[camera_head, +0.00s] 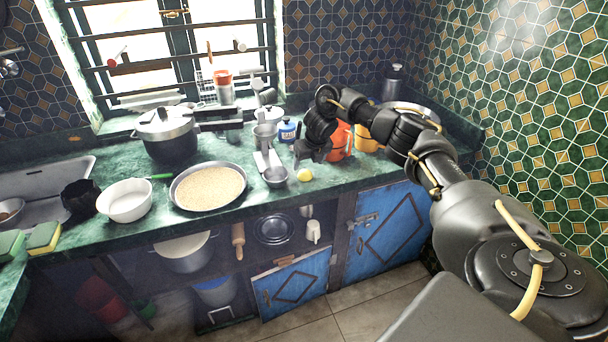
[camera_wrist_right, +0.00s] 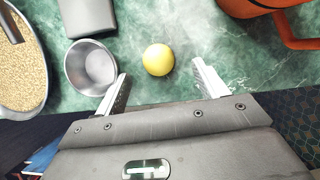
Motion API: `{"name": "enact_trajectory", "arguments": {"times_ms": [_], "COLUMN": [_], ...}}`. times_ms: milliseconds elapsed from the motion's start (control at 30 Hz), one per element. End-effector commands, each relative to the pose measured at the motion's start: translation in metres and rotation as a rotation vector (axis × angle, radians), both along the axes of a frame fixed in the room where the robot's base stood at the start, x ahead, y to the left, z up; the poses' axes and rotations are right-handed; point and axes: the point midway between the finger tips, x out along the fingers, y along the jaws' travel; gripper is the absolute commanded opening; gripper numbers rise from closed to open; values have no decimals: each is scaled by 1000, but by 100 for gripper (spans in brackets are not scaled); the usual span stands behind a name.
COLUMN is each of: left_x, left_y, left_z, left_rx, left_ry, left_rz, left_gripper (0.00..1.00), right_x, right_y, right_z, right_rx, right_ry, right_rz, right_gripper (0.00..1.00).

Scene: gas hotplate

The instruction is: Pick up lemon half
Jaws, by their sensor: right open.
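The lemon half (camera_head: 304,175) is a small yellow round piece on the green marble counter, near its front edge. In the right wrist view the lemon half (camera_wrist_right: 158,60) lies between and slightly beyond my two fingertips, with clear space on both sides. Its cut face cannot be made out. My right gripper (camera_head: 312,152) is just behind and above it in the head view. In the wrist view my right gripper (camera_wrist_right: 160,76) is open and empty, its fingers apart. My left gripper is not in view.
A small metal bowl (camera_head: 276,176) stands just left of the lemon half, close to the left finger in the wrist view. A wide pan of grain (camera_head: 208,187) is farther left. An orange pot (camera_head: 340,140) stands behind to the right. The counter's front edge is close.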

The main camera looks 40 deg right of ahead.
Motion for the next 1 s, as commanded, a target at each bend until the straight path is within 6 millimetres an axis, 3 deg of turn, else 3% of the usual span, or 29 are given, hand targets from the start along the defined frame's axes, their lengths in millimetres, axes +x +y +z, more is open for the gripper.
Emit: {"name": "enact_trajectory", "arguments": {"times_ms": [167, 500, 767, 1000], "left_x": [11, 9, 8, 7], "left_y": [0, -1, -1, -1], "left_z": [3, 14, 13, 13], "left_rx": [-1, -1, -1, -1], "left_ry": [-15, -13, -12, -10], "left_rz": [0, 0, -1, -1], "left_gripper": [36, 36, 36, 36], "right_x": [2, 16, 17, 17], "right_y": [1, 2, 1, 1], "right_z": [-5, -47, -51, -50], "right_rx": [2, 1, 1, 1], "right_ry": [1, 1, 0, -1], "right_rz": [-1, 0, 2, 2], "right_gripper": [72, 72, 72, 44]}}
